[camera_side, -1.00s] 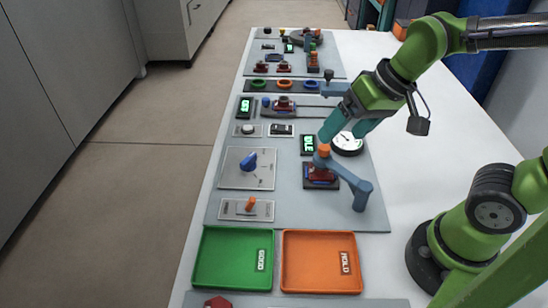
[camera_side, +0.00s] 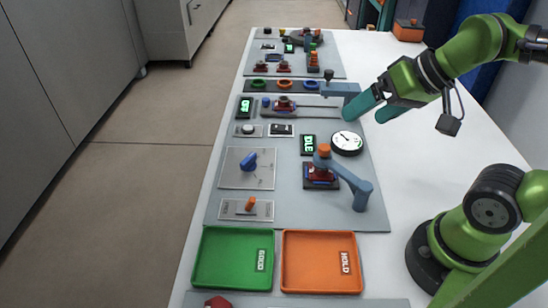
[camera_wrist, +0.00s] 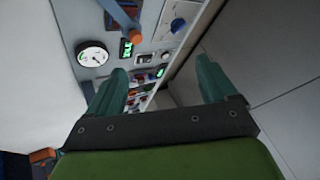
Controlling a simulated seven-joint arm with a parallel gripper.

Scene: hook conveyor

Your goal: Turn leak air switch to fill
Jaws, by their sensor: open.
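A blue rotary knob (camera_side: 249,161) sits on a square grey plate (camera_side: 232,180) at the left of the near work panel. The blue knob also shows at the top of the wrist view (camera_wrist: 178,25). A smaller plate in front of it carries an orange lever (camera_side: 250,204). The labels are too small to read, so I cannot tell which one is the leak air switch. My gripper (camera_side: 368,115) is open and empty, with teal fingers, above the panel's back right edge. It is apart from both controls. The open fingers show in the wrist view (camera_wrist: 160,75).
A blue clamp arm with an orange knob (camera_side: 324,150) stands over a red part. A round white gauge (camera_side: 347,142) and a green-lit display (camera_side: 308,144) are behind it. Another blue clamp (camera_side: 341,88) is near my fingers. Green (camera_side: 200,272) and orange (camera_side: 287,275) trays lie in front.

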